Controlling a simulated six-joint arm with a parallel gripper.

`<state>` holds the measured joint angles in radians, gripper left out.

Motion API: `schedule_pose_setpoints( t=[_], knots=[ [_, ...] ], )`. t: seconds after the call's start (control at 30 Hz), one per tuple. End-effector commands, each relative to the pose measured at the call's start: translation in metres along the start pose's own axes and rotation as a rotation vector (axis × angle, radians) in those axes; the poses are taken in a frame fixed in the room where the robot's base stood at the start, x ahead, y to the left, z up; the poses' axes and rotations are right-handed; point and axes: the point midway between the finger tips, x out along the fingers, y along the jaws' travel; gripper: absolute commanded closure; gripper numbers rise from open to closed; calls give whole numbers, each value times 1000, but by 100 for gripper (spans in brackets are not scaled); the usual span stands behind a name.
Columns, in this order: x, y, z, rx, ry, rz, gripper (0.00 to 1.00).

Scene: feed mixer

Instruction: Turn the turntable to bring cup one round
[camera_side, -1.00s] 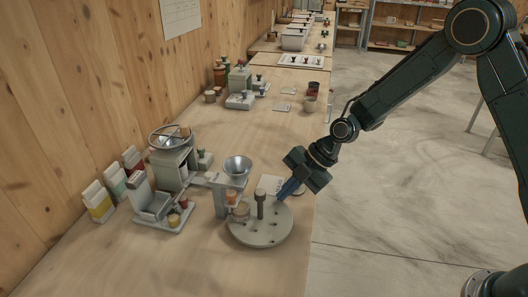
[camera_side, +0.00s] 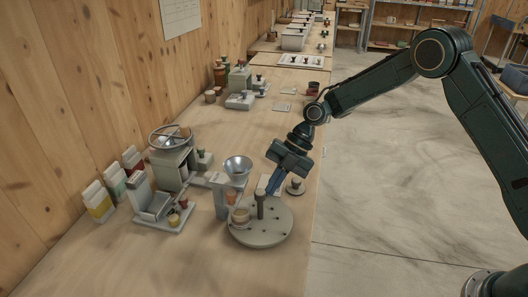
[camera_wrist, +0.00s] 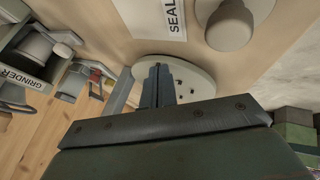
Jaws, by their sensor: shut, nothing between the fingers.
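The round grey turntable (camera_side: 268,235) lies near the table's right edge, with small dark pegs or holes in its top. A dark upright post (camera_side: 261,208) rises from it. A small tan cup (camera_side: 240,216) sits at its left side beneath the spout column; I cannot read a number on it. My gripper (camera_side: 271,192) is shut and empty, its blue fingers pointing down beside the top of the post. I cannot tell whether they touch it. In the wrist view the fingers (camera_wrist: 157,82) cover part of the turntable (camera_wrist: 197,76), and the cup is hidden.
A metal funnel (camera_side: 238,166) stands left of my gripper. A knob on a round base (camera_side: 296,187) is close on the right, beside a "SEAL" label (camera_wrist: 157,15). The grinder (camera_side: 172,165) and cartons (camera_side: 98,202) are further left. The table front is clear.

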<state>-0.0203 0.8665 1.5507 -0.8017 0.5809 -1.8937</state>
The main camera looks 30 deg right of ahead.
Motion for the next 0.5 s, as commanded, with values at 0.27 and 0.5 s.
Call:
schedule_pose_setpoints(
  t=[0.27,0.5],
  knots=[
    [5,9,2,-81,44,-44,100],
    [9,18,3,-79,43,-43,100]
  ],
)
